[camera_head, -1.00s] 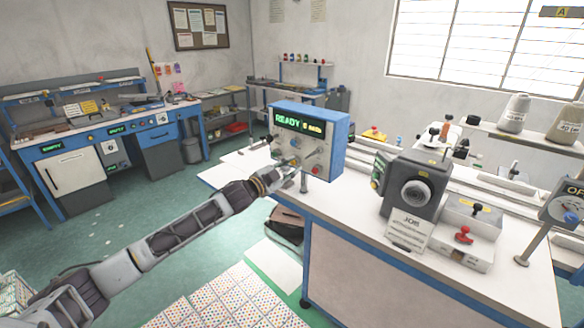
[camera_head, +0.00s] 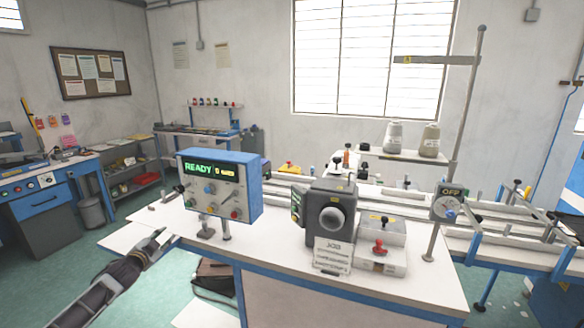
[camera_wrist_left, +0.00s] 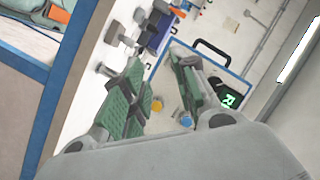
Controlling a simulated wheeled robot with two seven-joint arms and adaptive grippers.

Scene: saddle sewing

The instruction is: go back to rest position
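My left gripper (camera_head: 158,238) is low at the left in the head view, over the left end of the white worktable (camera_head: 268,258). It is apart from the blue control box (camera_head: 222,186), which stands to its right with a green READY display. The left wrist view shows the gripper's green-padded fingers (camera_wrist_left: 158,75) spread apart with nothing between them. Part of the box's display (camera_wrist_left: 228,101) shows beyond the fingers. My right gripper is in neither view.
A dark grey machine head (camera_head: 331,214) and a grey box with a red knob (camera_head: 381,249) stand on the table. A post with an OFF dial (camera_head: 448,204) stands farther right. A dark bag (camera_head: 214,277) is below the table's left end. Green floor is clear at the left.

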